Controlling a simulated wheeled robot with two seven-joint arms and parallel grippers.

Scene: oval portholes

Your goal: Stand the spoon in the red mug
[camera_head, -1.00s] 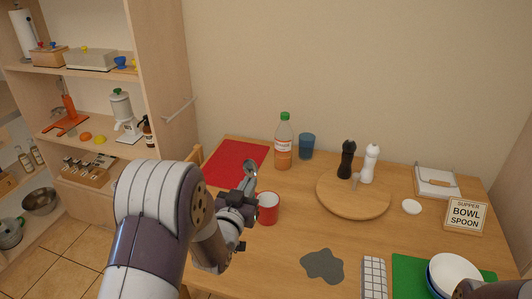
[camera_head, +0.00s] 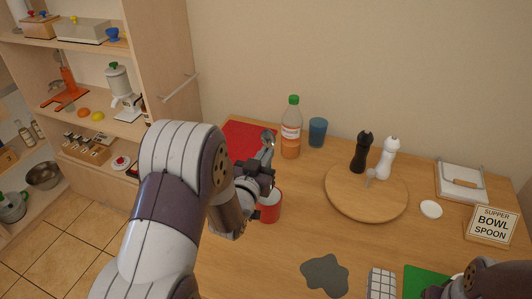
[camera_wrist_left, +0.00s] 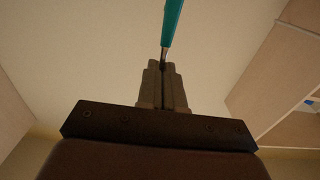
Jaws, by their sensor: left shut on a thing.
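My left gripper (camera_head: 266,172) is shut on the spoon (camera_head: 267,139). In the head view the spoon's silver bowl points up above the jaws. In the left wrist view a teal handle part (camera_wrist_left: 172,22) rises from the shut left fingertips (camera_wrist_left: 165,78). The red mug (camera_head: 270,210) stands on the table just below the gripper in the picture, its upper left part hidden by it. I cannot tell the height gap between spoon and mug. My right arm shows at the lower right corner; its jaws are not clear.
A bottle (camera_head: 291,130) and a blue cup (camera_head: 317,132) stand behind the mug. A red mat (camera_head: 245,135) lies at the back left. A round board (camera_head: 350,203) with two mills is at the right. A grey patch (camera_head: 325,275) lies in front; bare table lies between.

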